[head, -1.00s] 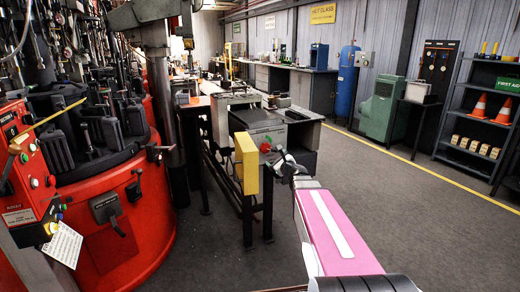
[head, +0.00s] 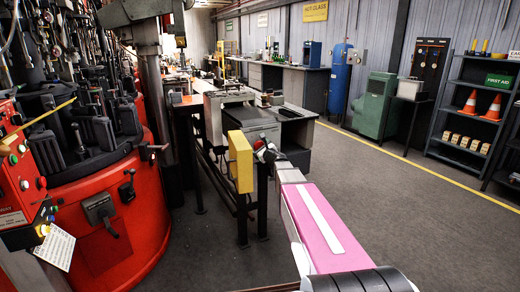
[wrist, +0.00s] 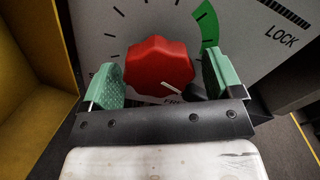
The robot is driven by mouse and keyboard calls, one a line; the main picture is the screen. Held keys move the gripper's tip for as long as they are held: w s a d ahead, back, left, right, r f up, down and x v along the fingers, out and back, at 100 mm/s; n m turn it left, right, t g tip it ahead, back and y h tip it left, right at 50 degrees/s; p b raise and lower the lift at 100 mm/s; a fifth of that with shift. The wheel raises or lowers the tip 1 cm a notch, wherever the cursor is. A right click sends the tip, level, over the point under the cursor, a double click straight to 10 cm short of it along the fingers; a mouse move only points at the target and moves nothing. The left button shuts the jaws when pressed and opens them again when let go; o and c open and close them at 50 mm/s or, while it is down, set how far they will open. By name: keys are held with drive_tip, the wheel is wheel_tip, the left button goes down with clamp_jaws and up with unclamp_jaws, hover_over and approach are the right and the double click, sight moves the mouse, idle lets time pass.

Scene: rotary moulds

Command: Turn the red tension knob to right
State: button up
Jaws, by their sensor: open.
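The red tension knob (wrist: 158,67) is a lobed dial on a grey panel (wrist: 125,22) in the wrist view. A white pointer line on it points to the lower right end of its visible face. A green arc and the word LOCK lie at the upper right of the panel. My gripper (wrist: 163,78) is open, with one green finger pad on each side of the knob; whether they touch it I cannot tell. In the head view my gripper (head: 264,148) is at the yellow-sided box (head: 242,162), and it mostly hides the knob there.
A yellow surface (wrist: 30,45) stands close on the left in the wrist view. A conveyor table (head: 262,122) is behind the box. The red rotary machine (head: 125,215) stands at the left. The floor (head: 400,215) at the right is clear.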

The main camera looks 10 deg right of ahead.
drive_tip(key=c, duration=0.9)
drive_tip(key=shift+c, duration=0.2)
drive_tip(key=shift+n, duration=0.3)
drive_tip(key=n, duration=0.5)
drive_tip(key=shift+w+d+r+n, duration=0.1)
drive_tip(key=shift+r+n, duration=0.05)
drive_tip(key=shift+n, duration=0.15)
drive_tip(key=n, duration=0.5)
drive_tip(key=shift+r+n, duration=0.15)
drive_tip(key=shift+n, duration=0.55)
drive_tip(key=o, duration=0.9)
